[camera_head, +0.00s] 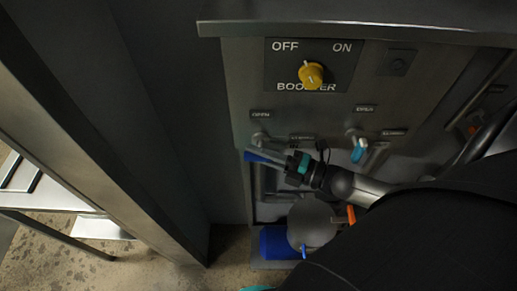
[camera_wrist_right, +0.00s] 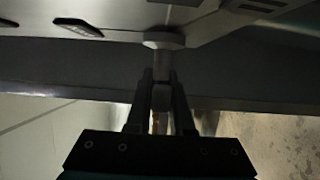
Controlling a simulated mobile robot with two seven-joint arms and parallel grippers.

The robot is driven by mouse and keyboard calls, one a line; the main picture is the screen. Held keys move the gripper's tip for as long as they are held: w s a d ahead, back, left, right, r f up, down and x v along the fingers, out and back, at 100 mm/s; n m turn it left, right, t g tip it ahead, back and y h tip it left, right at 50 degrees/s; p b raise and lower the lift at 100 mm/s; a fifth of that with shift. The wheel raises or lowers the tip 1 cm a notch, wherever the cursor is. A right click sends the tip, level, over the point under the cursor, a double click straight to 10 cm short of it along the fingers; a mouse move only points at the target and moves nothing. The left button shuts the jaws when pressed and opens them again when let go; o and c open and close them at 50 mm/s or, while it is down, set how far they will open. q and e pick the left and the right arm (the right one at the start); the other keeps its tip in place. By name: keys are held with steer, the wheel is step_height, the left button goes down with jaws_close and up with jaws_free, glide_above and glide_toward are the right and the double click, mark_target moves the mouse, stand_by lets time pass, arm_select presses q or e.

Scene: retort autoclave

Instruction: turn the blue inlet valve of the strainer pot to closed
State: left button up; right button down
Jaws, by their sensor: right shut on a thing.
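A valve on the grey panel has its pivot (camera_head: 261,138) under an OPEN plate, with a second small plate to its right. A dark blue handle end (camera_head: 256,157) shows below this pivot, partly behind my right gripper (camera_head: 268,155). In the right wrist view, my right gripper (camera_wrist_right: 161,78) has its two fingers on either side of a short grey handle (camera_wrist_right: 161,95) that hangs from a round pivot (camera_wrist_right: 163,39). The gripper is shut on this handle. The handle's exact angle is hard to tell. My left gripper is not in view.
A second valve with a light blue handle (camera_head: 359,150) sits to the right under another OPEN plate. A yellow BOOSTER knob (camera_head: 311,74) is above. A round grey body (camera_head: 309,222) and a blue part (camera_head: 276,243) are below. A metal post (camera_head: 105,150) stands left.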

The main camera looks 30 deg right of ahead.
steer(key=c, duration=0.8)
jaws_free()
steer(key=shift+w, duration=0.1)
steer(key=shift+o, duration=0.5)
steer(key=r+p, duration=0.1)
steer(key=r, duration=0.2)
steer(key=r+p, duration=0.1)
steer(key=r, duration=0.3)
steer(key=w+r+p, duration=0.1)
steer(key=r, duration=0.2)
steer(key=shift+r, duration=0.25)
steer(key=r, duration=0.2)
steer(key=r+p, duration=0.1)
steer(key=r, duration=0.2)
steer(key=s+r+p, duration=0.1)
steer(key=r, duration=0.2)
steer(key=shift+r, duration=0.2)
steer(key=shift+c, duration=0.5)
steer(key=shift+r+p, duration=0.35)
steer(key=shift+r, duration=0.3)
